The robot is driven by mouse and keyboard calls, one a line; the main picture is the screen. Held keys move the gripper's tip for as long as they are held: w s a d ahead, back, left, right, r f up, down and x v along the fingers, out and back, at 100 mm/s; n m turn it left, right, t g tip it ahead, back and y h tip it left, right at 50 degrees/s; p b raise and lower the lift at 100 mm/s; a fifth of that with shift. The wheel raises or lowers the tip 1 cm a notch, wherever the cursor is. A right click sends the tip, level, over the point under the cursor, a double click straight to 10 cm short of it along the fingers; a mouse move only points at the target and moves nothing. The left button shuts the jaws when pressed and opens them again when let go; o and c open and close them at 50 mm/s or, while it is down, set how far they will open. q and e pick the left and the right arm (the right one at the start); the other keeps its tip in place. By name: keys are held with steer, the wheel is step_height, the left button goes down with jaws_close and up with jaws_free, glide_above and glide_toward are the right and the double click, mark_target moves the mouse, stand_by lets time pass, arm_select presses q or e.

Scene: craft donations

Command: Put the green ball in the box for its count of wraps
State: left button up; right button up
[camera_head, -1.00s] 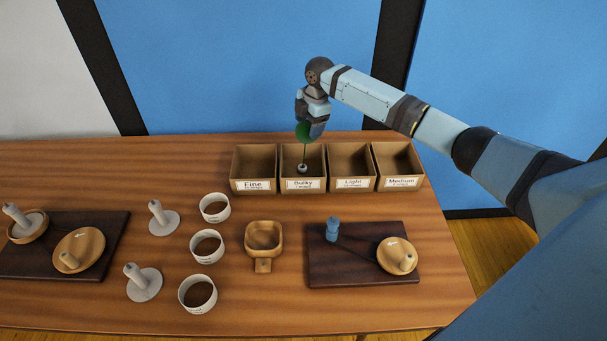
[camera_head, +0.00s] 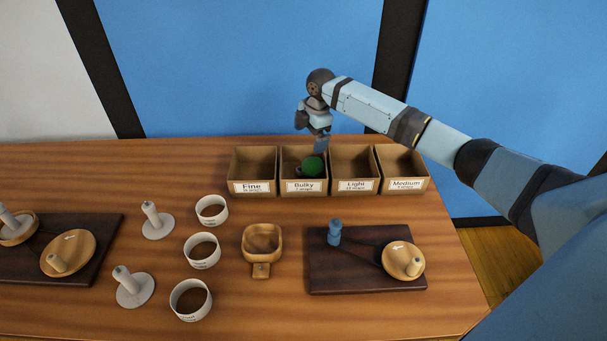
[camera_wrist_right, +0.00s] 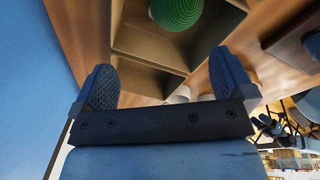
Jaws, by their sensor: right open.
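The green ball (camera_head: 313,167) is in the box labelled Bulky (camera_head: 304,186), by its right side, with a small dark and white piece beside it. In the right wrist view the green ball (camera_wrist_right: 176,11) shows at the top edge, beyond the fingers and apart from them. My right gripper (camera_head: 321,144) is just above the Bulky box, open and empty; in the wrist view its two fingers (camera_wrist_right: 166,84) are wide apart. The boxes Fine (camera_head: 252,188), Light (camera_head: 355,186) and Medium (camera_head: 406,185) stand in the same row. My left gripper is not in view.
In front of the boxes are several white rings (camera_head: 204,250), white pegs on discs (camera_head: 157,222) and a square wooden bowl (camera_head: 262,256). A dark board (camera_head: 340,275) on the right holds a blue peg (camera_head: 334,232) and a wooden dish (camera_head: 403,259). Another dark board (camera_head: 106,247) is at left.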

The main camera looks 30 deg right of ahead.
steer(key=shift+r, duration=0.1)
step_height(320, 180, up, 14)
steer(key=s+d+p, duration=0.1)
steer(key=s, duration=0.1)
steer(key=shift+d+f, duration=0.15)
steer(key=shift+f, duration=0.1)
